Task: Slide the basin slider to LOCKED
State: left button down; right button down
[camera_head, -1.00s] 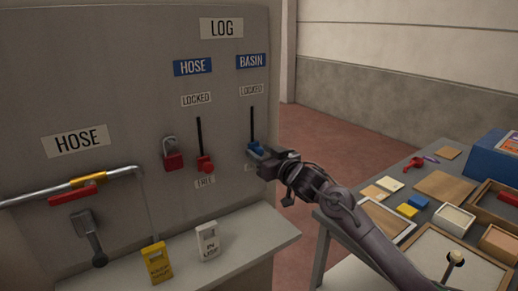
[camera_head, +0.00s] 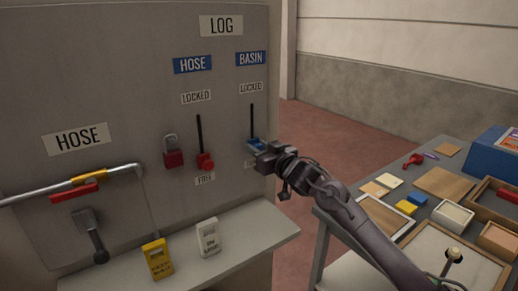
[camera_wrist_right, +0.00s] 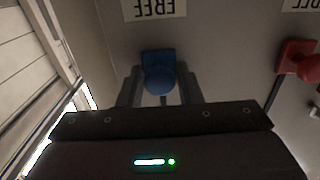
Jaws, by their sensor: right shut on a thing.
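The blue basin slider (camera_head: 254,145) sits at the low end of its black vertical slot (camera_head: 252,118), under the BASIN sign (camera_head: 251,58) and the LOCKED label (camera_head: 251,87). My right gripper (camera_head: 264,153) is at the slider from the right and partly hides it and the label below. In the right wrist view the round blue knob (camera_wrist_right: 158,78) lies between the two fingers of my right gripper (camera_wrist_right: 160,90), which is shut on it. A FREE label (camera_wrist_right: 155,8) shows upside down at the top there. My left gripper is not in view.
The red hose slider (camera_head: 205,162) is low in its slot to the left, with a red padlock (camera_head: 173,151) beside it. A ledge (camera_head: 225,245) holds a yellow tag (camera_head: 157,260) and a white tag (camera_head: 208,237). A cluttered table (camera_head: 330,243) stands right.

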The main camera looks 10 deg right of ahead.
aim_at(252, 107)
notch_tip(252, 107, up, 11)
jog(key=p, duration=0.7)
jog(key=shift+r, duration=0.2)
jog(key=shift+d, duration=0.1)
jog(key=c, duration=1.2)
grip_release()
jog(key=shift+s+d+f+b, duration=0.15)
jog(key=shift+s+f+b, duration=0.05)
jog(key=shift+s+b, duration=0.25)
jog(key=b+v, duration=0.2)
jog(key=v, duration=0.5)
jog(key=shift+r, duration=0.15)
